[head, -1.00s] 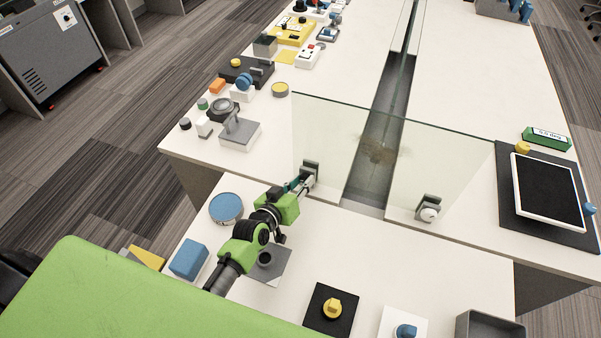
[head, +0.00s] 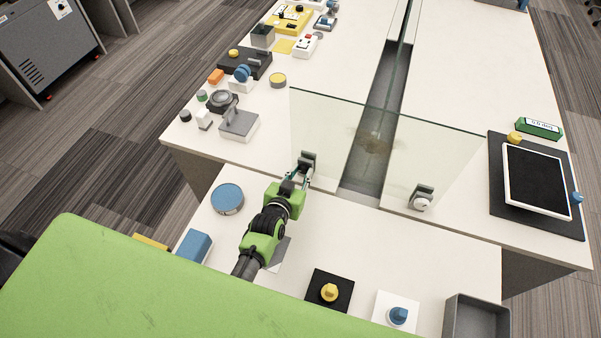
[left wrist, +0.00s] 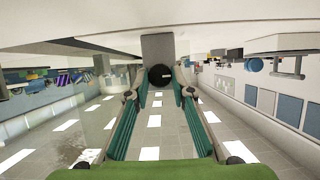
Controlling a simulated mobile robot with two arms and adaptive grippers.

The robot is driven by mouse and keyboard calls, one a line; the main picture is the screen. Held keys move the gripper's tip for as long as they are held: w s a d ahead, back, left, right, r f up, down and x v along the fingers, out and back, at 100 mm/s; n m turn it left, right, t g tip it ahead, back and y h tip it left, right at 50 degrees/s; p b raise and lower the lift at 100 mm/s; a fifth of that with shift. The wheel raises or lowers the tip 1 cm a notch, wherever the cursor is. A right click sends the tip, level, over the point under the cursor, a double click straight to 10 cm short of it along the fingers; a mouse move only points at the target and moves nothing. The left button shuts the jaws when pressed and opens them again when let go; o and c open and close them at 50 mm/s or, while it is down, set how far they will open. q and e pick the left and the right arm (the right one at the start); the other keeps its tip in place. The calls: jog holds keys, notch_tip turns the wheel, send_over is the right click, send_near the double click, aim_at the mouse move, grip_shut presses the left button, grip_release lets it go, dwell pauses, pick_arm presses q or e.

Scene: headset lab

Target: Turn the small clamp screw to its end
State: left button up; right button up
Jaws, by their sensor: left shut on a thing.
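The small clamp (head: 308,158) is a grey block at the lower edge of the left glass panel in the head view. In the left wrist view its grey body (left wrist: 157,46) carries a round black screw knob (left wrist: 160,76). My left gripper (head: 299,171) is at this clamp, and its teal fingers (left wrist: 160,90) stand on either side of the knob, shut on it. In the head view the fingers largely hide the knob. A second clamp (head: 422,197) with a white knob sits on the right glass panel. My right gripper is not in view.
The glass panel (head: 325,125) rises right behind the clamp. A blue round tin (head: 227,199) and a blue block (head: 195,246) lie left of my arm. A yellow knob (head: 329,291), a blue knob (head: 398,315) and a grey tray (head: 478,318) stand on the near table.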

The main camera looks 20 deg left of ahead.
pick_arm(q)
jog(key=o, duration=1.1)
jog(key=shift+w+d, duration=0.1)
jog(key=shift+w, duration=0.05)
jog(key=v, duration=1.2)
